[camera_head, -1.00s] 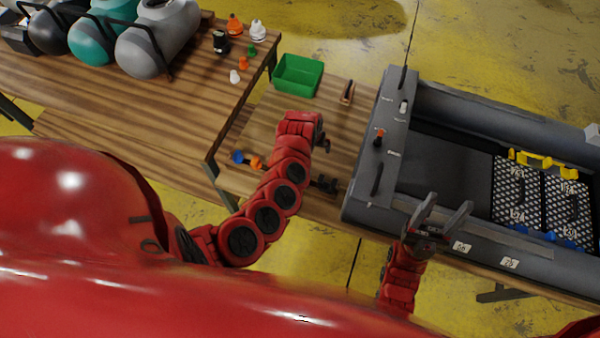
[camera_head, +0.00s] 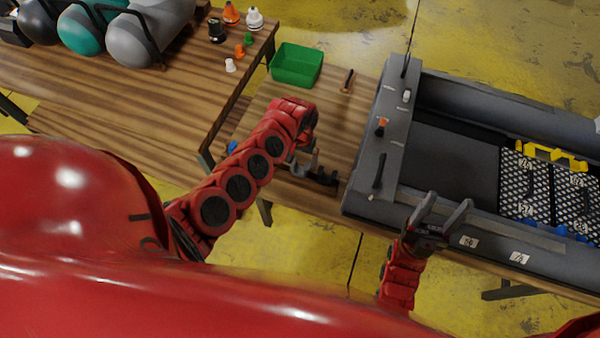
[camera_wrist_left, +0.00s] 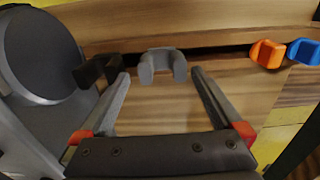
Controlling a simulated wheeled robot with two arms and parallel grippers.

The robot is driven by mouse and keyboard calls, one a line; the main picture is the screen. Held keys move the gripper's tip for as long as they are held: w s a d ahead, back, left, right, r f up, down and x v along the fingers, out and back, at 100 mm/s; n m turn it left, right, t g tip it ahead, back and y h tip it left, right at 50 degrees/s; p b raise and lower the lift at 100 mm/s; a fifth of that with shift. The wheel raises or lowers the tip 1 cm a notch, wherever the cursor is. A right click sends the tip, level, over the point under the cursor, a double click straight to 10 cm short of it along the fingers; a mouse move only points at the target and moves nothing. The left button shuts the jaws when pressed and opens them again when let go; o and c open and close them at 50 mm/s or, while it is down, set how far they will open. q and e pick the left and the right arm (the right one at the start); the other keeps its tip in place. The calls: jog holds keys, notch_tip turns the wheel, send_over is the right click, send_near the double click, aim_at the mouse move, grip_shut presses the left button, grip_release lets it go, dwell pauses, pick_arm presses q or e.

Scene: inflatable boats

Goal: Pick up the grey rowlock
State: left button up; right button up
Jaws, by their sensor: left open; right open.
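The grey rowlock (camera_wrist_left: 162,65), a small U-shaped piece, shows in the left wrist view beyond and between the fingertips of my left gripper (camera_wrist_left: 161,78). The fingers are open and apart from it, one to each side. In the head view my left gripper (camera_head: 303,168) hangs over the near edge of the small wooden table (camera_head: 340,130), and I cannot make out the grey rowlock there. A black rowlock (camera_wrist_left: 98,70) is just left of the grey one in the wrist view. My right gripper (camera_head: 440,212) is open and empty at the boat's near side.
An orange rowlock (camera_wrist_left: 267,53) and a blue rowlock (camera_wrist_left: 303,52) stand to the right in the wrist view. The grey inflatable boat (camera_head: 362,200) is close beside the left gripper. A green bin (camera_head: 297,65) stands at the table's back.

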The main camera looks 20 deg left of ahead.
pick_arm(q)
jog(key=f+b, duration=0.1)
jog(key=f, duration=0.5)
jog(key=shift+w+a+f+b, duration=0.1)
jog(key=shift+a+f+b, duration=0.15)
jog(key=shift+b, duration=0.1)
jog(key=shift+d, duration=0.1)
jog(key=shift+r, duration=0.1)
jog(key=shift+c, duration=0.9)
jog(key=c, duration=1.1)
jog(key=shift+o, duration=0.2)
jog(key=shift+r, duration=0.1)
